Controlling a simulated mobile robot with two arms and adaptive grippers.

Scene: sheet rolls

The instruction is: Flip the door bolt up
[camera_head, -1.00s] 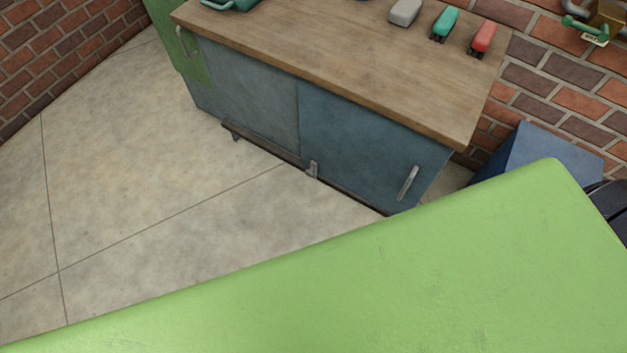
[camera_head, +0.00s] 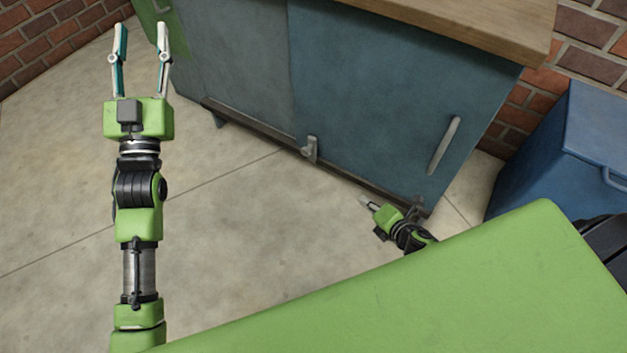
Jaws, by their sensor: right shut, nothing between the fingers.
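The door bolt (camera_head: 310,149) is a small grey metal piece at the bottom edge of the blue cabinet, near the seam between its two doors. The right door (camera_head: 385,95) is shut and has a vertical metal handle (camera_head: 444,145). My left gripper (camera_head: 141,45) is open and empty, pointing up the picture, left of the cabinet and well away from the bolt. My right gripper (camera_head: 366,201) is shut and empty, low in front of the right door, to the right of and below the bolt in the picture. A gap separates it from the bolt.
A wooden worktop (camera_head: 470,25) tops the cabinet. A blue box with a handle (camera_head: 590,135) stands at the right by the brick wall. The concrete floor (camera_head: 240,240) in front is clear. My own green body covers the bottom right.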

